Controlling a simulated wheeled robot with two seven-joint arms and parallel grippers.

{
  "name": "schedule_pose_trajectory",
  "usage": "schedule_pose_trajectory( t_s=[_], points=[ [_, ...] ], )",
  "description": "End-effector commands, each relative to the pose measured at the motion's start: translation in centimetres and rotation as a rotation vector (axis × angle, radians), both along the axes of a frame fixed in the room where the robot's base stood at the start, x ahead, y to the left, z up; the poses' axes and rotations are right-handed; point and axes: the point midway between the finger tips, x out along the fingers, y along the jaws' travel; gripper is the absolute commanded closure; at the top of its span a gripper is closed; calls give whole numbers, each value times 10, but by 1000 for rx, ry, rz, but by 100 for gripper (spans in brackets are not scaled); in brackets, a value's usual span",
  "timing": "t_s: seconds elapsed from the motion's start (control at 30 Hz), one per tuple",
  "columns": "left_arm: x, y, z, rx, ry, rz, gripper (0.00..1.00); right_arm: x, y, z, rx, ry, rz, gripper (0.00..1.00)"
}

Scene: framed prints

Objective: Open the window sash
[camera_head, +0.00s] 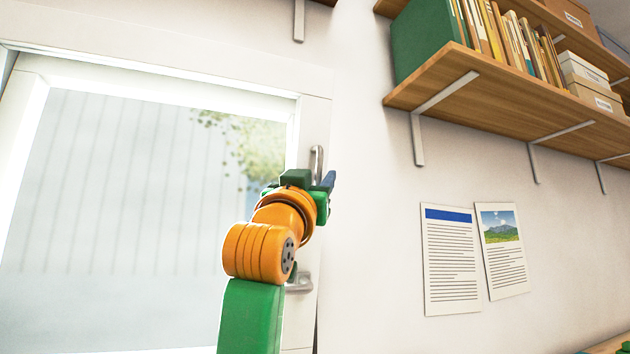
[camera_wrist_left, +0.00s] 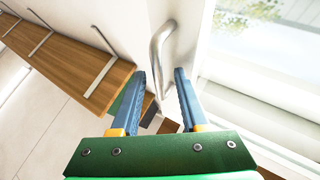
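The window sash (camera_head: 70,72) has a white frame around a large pane and fills the left of the head view. Its upright metal handle (camera_head: 316,160) is on the right side of the frame; the bar also shows in the left wrist view (camera_wrist_left: 157,48). A lower metal latch (camera_head: 300,284) is partly hidden by my left arm. My left gripper (camera_head: 325,182) is at the handle's lower part. In the wrist view its two blue fingers (camera_wrist_left: 160,73) stand apart, with the handle's lower end seen between them; I cannot tell if they touch it. My right gripper is not in view.
A wooden shelf (camera_head: 500,88) with books, a green binder (camera_head: 424,40) and boxes is on the wall at upper right. Two printed sheets (camera_head: 451,260) (camera_head: 502,250) hang below it. The wall between window and sheets is bare.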

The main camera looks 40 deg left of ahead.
Motion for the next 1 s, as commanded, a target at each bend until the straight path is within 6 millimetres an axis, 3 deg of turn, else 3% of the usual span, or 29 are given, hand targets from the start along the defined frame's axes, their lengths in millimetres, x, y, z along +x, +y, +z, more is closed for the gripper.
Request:
schedule_pose_trajectory(
  t_s=[0.2,0.4,0.5,0.63,1.0],
  points=[
    [-1,-1,-4,0,1,0,55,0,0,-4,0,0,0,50],
    [-32,-15,-33,1,-3,-1,55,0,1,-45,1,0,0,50],
    [-45,-22,-40,1,-2,-2,55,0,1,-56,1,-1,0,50],
    [-54,-26,-41,1,-1,-1,55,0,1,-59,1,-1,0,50],
    [-54,-26,-39,0,1,0,55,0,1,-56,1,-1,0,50]
  ],
)
